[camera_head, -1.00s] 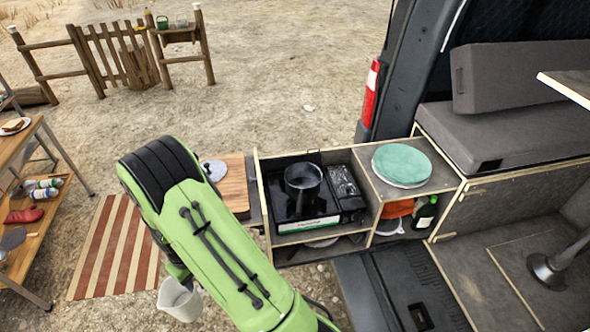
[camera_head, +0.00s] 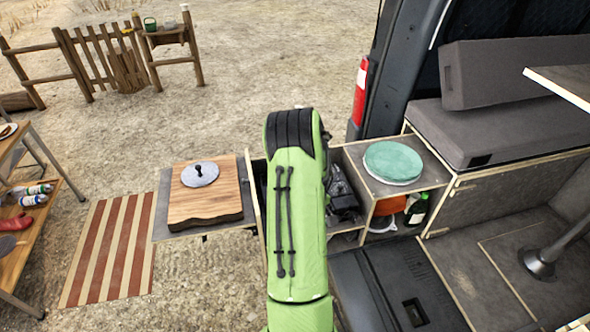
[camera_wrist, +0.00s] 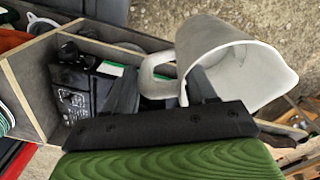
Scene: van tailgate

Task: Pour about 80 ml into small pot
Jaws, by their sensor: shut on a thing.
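A light grey-white jug (camera_wrist: 215,50) with a spout and loop handle is in the wrist view. In the head view my green arm covers the jug, my gripper, the small pot and most of the stove (camera_head: 342,195).
A wooden board (camera_head: 205,207) with a round grey lid (camera_head: 200,174) lies on the side shelf, left of the stove. A green round plate (camera_head: 393,162) sits on the unit to the right. A green bottle (camera_head: 417,210) stands below it.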

